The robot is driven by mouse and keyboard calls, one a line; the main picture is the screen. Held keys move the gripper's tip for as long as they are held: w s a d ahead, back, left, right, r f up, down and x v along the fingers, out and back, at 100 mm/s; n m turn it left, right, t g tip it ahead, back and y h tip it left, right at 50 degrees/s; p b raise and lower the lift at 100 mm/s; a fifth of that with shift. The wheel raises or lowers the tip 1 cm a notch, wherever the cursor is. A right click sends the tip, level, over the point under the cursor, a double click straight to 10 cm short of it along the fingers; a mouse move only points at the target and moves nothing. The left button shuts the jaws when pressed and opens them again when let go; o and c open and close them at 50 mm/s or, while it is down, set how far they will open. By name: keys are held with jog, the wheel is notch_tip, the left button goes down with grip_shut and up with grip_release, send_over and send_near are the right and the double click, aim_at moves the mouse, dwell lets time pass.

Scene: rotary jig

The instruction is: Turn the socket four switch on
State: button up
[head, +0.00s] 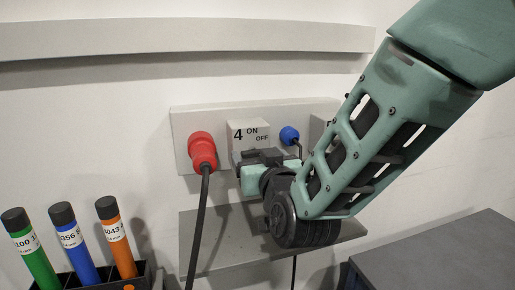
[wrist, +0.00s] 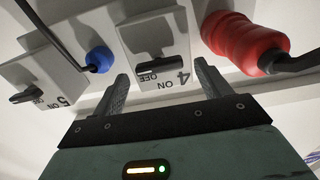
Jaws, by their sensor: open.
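The socket four switch box (head: 247,132) is a pale block marked 4, ON and OFF on the wall panel. Its dark switch knob (wrist: 160,67) shows in the wrist view, lying roughly crosswise with one end close to the OFF mark. In the head view the knob is hidden behind my gripper (head: 258,160). In the wrist view my gripper (wrist: 161,75) is open, with one finger on either side of the knob and a gap to each. I cannot tell how far the fingertips are from the box face.
A red plug (head: 202,148) with a black cable is left of the box, and a blue plug (head: 289,135) is right. The socket five switch (wrist: 27,93) is at the wrist view's left. A grey shelf (head: 225,222) lies below; coloured tubes (head: 72,243) stand lower left.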

jog(key=shift+w+a, duration=0.1)
jog(key=shift+w, duration=0.35)
jog(key=shift+c, duration=0.3)
jog(key=c, duration=0.9)
